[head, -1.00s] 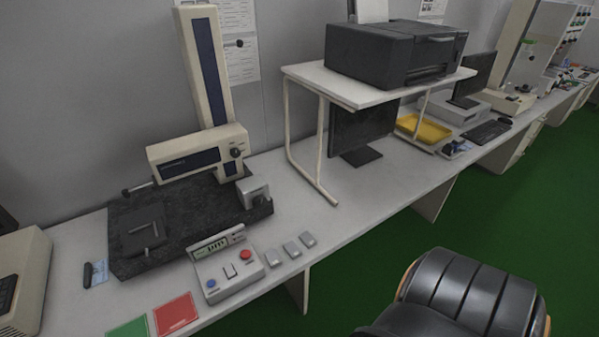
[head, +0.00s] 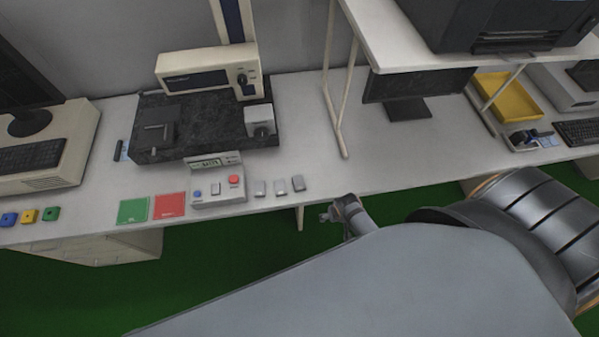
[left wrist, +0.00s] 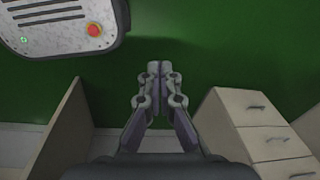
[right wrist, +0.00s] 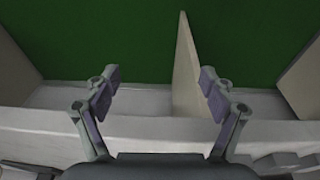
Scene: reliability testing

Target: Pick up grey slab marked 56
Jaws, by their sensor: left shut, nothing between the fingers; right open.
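Three small grey slabs lie in a row on the desk in the head view: a left one (head: 260,188), a middle one (head: 280,187) and a right one (head: 298,183). Their markings are too small to read, so I cannot tell which is 56. My right gripper (head: 345,214) is just off the desk's front edge, to the right of and nearer than the slabs. In the right wrist view its fingers (right wrist: 160,90) are apart and empty. My left gripper (left wrist: 160,75) is shut and empty over the green floor; it is not seen in the head view.
A control box (head: 218,190) with blue and red buttons stands left of the slabs. Red (head: 169,205) and green (head: 133,210) mats lie farther left. A measuring machine with a dark base (head: 205,130) stands behind.

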